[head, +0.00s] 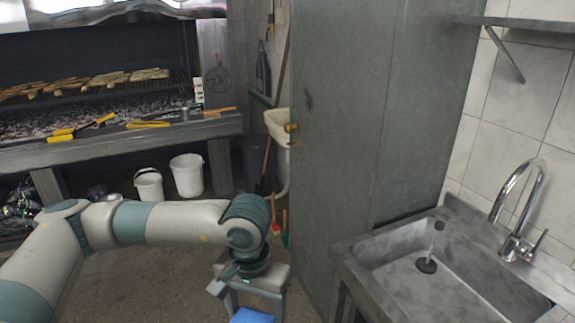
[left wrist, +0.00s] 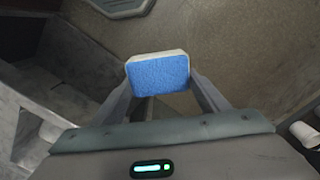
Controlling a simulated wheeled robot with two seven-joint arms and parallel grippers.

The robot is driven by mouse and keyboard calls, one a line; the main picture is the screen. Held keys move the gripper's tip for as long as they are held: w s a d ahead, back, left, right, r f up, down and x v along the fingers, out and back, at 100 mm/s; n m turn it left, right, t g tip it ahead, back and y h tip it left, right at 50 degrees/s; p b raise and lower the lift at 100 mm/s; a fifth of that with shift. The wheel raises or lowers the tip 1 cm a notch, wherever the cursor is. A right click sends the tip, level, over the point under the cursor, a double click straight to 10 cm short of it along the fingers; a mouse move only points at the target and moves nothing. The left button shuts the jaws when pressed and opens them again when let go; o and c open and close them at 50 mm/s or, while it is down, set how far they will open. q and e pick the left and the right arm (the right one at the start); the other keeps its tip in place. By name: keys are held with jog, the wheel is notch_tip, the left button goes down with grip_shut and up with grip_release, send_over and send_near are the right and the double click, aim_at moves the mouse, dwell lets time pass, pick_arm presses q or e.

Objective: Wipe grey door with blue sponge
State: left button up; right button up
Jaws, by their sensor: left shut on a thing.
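The grey door (head: 343,140) stands tall in the middle of the head view, with a brass handle (head: 291,128) on its left edge. My left gripper (head: 253,305) points down in front of the door's lower left, at the bottom of the head view. It is shut on the blue sponge (head: 252,316), which is partly cut off by the frame edge. In the left wrist view the sponge (left wrist: 158,73) sits between the two fingers, blue face towards the camera with a pale edge behind. The sponge is apart from the door. My right gripper is not in view.
A metal sink (head: 392,246) with a tap (head: 520,205) stands right of the door. A grill bench (head: 120,145) with yellow-handled tools is at the back left. White buckets (head: 187,174) stand below it. The floor (head: 150,272) between is mostly clear.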

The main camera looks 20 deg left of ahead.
pick_arm(q)
jog(key=s+f, duration=0.4)
jog(key=f, duration=1)
jog(key=shift+f, duration=0.3)
jog(key=shift+w+a, duration=0.1)
jog(key=shift+w, duration=0.05)
